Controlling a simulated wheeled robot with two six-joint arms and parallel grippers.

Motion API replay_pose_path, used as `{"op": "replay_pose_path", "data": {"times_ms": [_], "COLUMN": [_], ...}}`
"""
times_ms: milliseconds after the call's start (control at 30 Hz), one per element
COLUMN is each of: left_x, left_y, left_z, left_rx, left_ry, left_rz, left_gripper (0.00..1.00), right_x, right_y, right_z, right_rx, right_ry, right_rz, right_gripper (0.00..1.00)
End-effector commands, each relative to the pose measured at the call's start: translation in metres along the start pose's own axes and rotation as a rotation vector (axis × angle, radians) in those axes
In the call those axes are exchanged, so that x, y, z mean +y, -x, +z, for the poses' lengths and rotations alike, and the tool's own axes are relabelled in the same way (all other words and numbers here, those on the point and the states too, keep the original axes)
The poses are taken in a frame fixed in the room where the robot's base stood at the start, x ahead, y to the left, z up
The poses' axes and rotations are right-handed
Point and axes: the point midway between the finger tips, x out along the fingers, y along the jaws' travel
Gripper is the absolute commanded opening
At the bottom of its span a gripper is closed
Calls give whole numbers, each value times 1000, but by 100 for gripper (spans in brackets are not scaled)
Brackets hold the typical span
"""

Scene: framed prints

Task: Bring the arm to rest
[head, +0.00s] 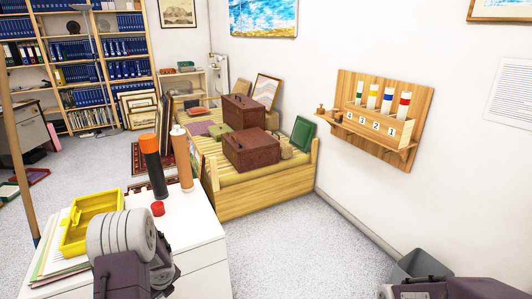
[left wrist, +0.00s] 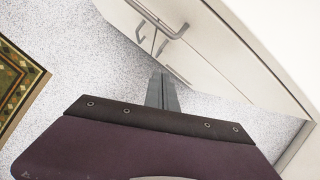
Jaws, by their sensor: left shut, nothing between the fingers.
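My left arm (head: 125,245) comes in at the lower left of the head view, in front of the white cabinet (head: 205,235). Its grey and purple links show, but its fingers are hidden there. In the left wrist view my left gripper (left wrist: 162,90) is shut and empty, its fingers together above speckled grey floor. The white cabinet with metal handles (left wrist: 165,22) lies beyond the fingertips. A purple part of my right arm (head: 420,289) shows at the bottom right of the head view; its gripper is out of view.
The cabinet top holds a yellow tray (head: 90,222), papers (head: 55,260), a red cap (head: 158,209) and two tall cylinders. A grey bin (head: 420,265) stands by the right wall. A patterned rug (left wrist: 18,85) lies left in the wrist view. Central floor (head: 295,250) is clear.

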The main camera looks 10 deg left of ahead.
Motion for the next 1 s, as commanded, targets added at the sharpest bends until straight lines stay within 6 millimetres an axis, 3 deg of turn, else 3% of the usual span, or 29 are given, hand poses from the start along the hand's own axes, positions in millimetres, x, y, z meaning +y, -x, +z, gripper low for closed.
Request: {"op": "replay_pose_path", "data": {"times_ms": [100, 167, 233, 300, 433, 567, 700, 767, 800, 1000], "left_x": [-53, -69, -74, -68, -44, -15, 10, 10, 9, 7], "left_y": [59, 97, 135, 161, 191, 204, 207, 218, 241, 305], "left_z": [5, -9, -35, -63, -114, -160, -204, -200, -190, -161], "left_rx": [-68, -67, -28, 37, 170, 278, 316, 304, 305, 305], "left_ry": [-32, 51, 263, 513, 985, 1454, 1980, 2102, 2090, 2086], "left_rz": [-109, -155, -185, -183, -112, 51, 323, 359, 354, 352], "left_gripper": [0, 0, 0, 0, 0, 0, 0, 0, 0, 0], "right_x": [0, 0, 0, 0, 0, 0, 0, 0, -1, -2], "right_y": [0, 0, 0, 0, 0, 0, 0, 11, 36, 106], "right_z": [0, 0, 0, 0, 0, 0, 0, -1, -3, -11], "right_rx": [0, 0, 0, 0, 0, 0, 0, -1, -2, 1], "right_ry": [0, 0, 0, 0, 0, 0, 0, 0, 0, 0], "right_rz": [0, 0, 0, 0, 0, 0, 0, 0, 0, 0], "right_gripper": [63, 63, 63, 63, 63, 63, 63, 63, 63, 63]}}
